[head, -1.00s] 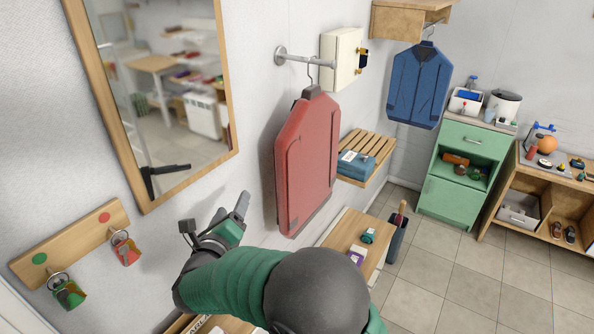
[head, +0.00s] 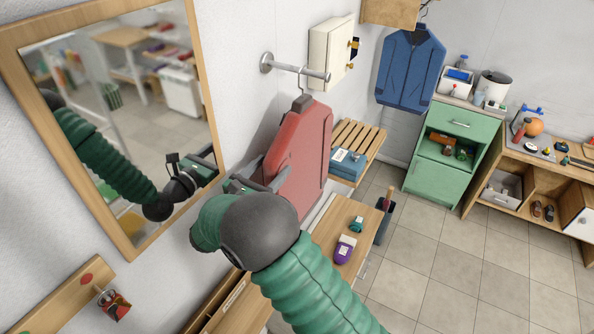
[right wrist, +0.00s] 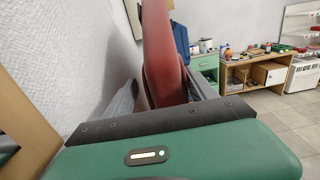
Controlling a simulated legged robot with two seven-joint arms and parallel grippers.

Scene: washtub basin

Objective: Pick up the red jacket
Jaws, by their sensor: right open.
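The red jacket (head: 300,150) hangs on a hanger from a grey wall peg (head: 295,68) in the head view. My right gripper (head: 262,181) is at the jacket's near lower edge, partly hidden behind my own wrist. In the right wrist view the red jacket (right wrist: 164,65) stands edge-on between the two spread fingers of my right gripper (right wrist: 160,92). The jaws are open, one finger on each side of the jacket. Whether a finger touches the cloth cannot be told. My left gripper is not in view.
A mirror (head: 20,75) hangs at left, reflecting my arm. A white wall box (head: 328,52) is behind the peg. A blue jacket (head: 411,70) hangs farther back. A wooden bench (head: 328,232) stands below the red jacket. The tiled floor (head: 430,255) at right is clear.

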